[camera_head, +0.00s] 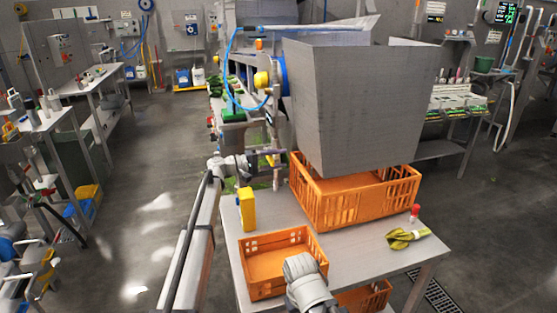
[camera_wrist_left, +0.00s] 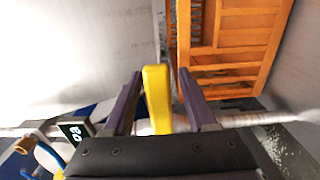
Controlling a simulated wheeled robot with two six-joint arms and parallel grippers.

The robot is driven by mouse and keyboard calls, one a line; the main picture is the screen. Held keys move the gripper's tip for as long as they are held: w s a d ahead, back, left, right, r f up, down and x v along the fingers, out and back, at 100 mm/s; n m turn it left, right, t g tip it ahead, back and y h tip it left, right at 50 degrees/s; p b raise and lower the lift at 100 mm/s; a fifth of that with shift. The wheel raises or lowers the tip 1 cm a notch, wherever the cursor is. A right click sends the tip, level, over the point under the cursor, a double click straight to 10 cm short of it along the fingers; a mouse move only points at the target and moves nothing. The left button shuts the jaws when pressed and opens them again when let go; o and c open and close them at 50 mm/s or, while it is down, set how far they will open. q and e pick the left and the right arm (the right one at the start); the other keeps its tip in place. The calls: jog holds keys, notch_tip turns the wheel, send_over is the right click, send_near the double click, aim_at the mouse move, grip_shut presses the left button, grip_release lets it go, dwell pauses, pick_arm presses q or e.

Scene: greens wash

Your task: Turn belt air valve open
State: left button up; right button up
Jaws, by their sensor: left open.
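The yellow valve lever (camera_wrist_left: 157,98) stands upright in the left wrist view, with a pale pipe running across behind it. My left gripper (camera_wrist_left: 161,80) is open, with one dark finger on each side of the lever. A gap shows on both sides, so the fingers look apart from it. In the head view my left gripper (camera_head: 268,160) reaches in from the left, beside the big grey hopper. The lever is too small and covered there to make out clearly. My right arm shows only as a grey link at the bottom; its fingers are not seen.
The grey hopper (camera_head: 350,105) stands above a large orange crate (camera_head: 350,205). A smaller orange crate (camera_head: 270,268), a yellow box (camera_head: 246,209), a red-capped container (camera_head: 415,212) and a yellow-green cloth-like item (camera_head: 405,238) are on the table. The floor to the left is open.

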pick_arm(q)
grip_shut()
dwell(1.3)
